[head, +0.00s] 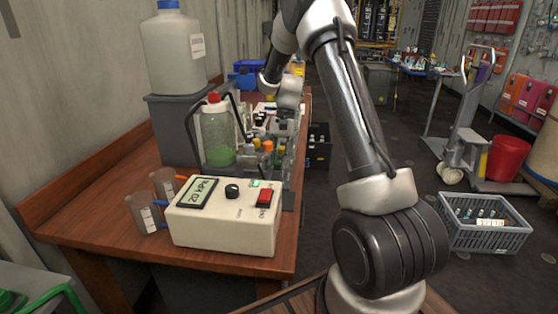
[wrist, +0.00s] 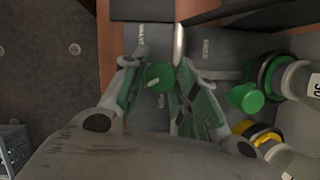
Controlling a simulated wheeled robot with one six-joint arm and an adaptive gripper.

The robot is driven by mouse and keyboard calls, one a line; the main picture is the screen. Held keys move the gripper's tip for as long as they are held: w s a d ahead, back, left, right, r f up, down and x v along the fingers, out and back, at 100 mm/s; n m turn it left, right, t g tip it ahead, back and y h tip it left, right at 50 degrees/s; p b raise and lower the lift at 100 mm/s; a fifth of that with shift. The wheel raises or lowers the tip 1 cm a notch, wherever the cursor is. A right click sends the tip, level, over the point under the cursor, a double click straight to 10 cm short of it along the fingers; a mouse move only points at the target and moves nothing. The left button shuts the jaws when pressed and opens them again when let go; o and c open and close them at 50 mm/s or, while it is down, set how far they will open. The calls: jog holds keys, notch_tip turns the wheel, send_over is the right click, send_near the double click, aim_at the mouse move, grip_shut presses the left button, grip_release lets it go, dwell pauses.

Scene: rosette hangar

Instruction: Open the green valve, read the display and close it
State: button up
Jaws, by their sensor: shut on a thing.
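The green valve (wrist: 160,76) is a round green knob with a short pale mark, on a grey panel (wrist: 152,36) with partly covered lettering in the wrist view. My gripper (wrist: 158,88) has one finger on each side of the knob and is shut on it. In the head view my gripper (head: 285,127) is low over the far part of the bench, and the knob cannot be made out there. The display (head: 199,192) on the cream box (head: 224,222) reads 20 kPa. The box also has a black knob, a lit green lamp and a red switch.
A jar of green liquid (head: 217,137) with a red cap stands behind the box. A large white canister (head: 175,52) stands on a grey block. Bottles with green (wrist: 243,97) and yellow caps are close to my gripper's right. A grey crate (head: 484,226) is on the floor.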

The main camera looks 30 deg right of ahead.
jog(key=o, duration=1)
jog(key=v, duration=1.2)
